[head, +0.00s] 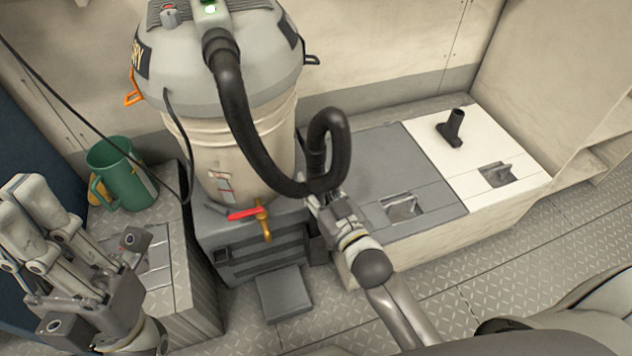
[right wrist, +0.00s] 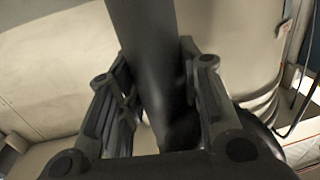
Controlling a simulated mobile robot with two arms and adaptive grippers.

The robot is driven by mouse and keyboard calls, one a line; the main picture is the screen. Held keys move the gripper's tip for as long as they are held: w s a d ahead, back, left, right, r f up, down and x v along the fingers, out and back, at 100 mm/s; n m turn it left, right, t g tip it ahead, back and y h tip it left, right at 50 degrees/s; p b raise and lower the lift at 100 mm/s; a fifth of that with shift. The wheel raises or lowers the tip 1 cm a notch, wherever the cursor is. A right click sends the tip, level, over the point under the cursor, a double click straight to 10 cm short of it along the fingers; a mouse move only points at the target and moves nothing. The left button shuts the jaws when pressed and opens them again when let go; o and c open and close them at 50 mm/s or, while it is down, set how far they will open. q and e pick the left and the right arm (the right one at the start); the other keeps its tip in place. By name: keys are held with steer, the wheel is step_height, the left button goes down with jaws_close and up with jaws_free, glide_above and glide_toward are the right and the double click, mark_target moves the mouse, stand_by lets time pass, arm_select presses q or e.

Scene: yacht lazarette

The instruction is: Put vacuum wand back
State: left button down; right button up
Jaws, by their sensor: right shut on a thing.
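The vacuum (head: 240,140) is a grey and cream canister with a thick black hose (head: 235,100) looping from its top. My right gripper (head: 322,196) is shut on the black tube at the hose's end, the wand (head: 316,158), in front of the canister's right side. In the right wrist view, the dark wand (right wrist: 148,60) runs up between the two fingers (right wrist: 155,95). The wand's lower end is hidden by the gripper. My left gripper (head: 35,225) is at the lower left, away from the vacuum; its finger gap is unclear.
A green mug (head: 125,175) stands on the left locker. A black nozzle (head: 453,128) stands on the white hatch (head: 515,150). A grey hatch (head: 375,165) lies between it and the vacuum. A thin cable crosses the left.

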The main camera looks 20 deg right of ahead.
steer(key=shift+f+b, duration=0.7)
steer(key=shift+f, duration=0.5)
steer(key=shift+p, duration=0.35)
steer(key=o, duration=1.1)
steer(key=shift+f, duration=0.15)
